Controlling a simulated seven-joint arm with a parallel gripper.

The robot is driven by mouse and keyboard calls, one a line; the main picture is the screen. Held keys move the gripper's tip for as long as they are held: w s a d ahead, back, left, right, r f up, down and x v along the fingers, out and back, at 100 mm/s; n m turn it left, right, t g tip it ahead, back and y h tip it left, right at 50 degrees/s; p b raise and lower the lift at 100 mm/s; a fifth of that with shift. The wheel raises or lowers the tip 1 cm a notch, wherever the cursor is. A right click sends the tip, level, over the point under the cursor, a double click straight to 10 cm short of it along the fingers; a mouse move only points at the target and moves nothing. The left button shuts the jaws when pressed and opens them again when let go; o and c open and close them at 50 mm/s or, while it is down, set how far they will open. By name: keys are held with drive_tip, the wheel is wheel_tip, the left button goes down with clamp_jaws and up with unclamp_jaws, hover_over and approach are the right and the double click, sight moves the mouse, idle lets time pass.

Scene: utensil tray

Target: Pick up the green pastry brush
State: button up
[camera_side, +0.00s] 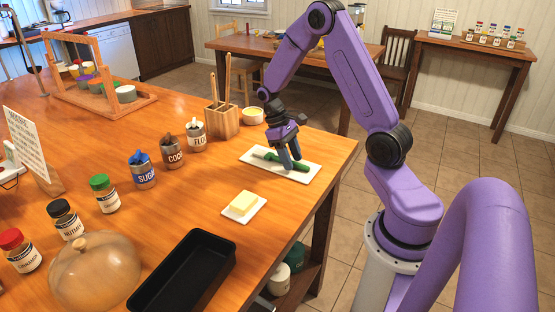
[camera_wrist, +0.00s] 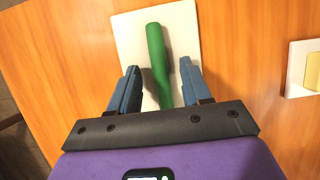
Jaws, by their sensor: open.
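The green pastry brush (camera_side: 297,165) lies on a white rectangular tray (camera_side: 256,169) near the table's right edge in the side view. In the wrist view the green brush (camera_wrist: 158,62) runs lengthwise between the two blue fingers, and the white tray (camera_wrist: 128,38) lies under it. My gripper (camera_side: 291,168) is low over the tray, pointing down at the brush. In the wrist view my gripper (camera_wrist: 160,75) is open, with a finger on each side of the brush and gaps between. The brush's near end is hidden behind the gripper body.
A butter dish (camera_side: 243,206) stands left of the tray in front, and it shows at the right in the wrist view (camera_wrist: 306,68). A wooden utensil holder (camera_side: 222,121) and a small bowl (camera_side: 253,116) stand behind. A black loaf pan (camera_side: 187,275) lies at the front.

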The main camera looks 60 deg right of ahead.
clamp_jaws()
idle(0.6)
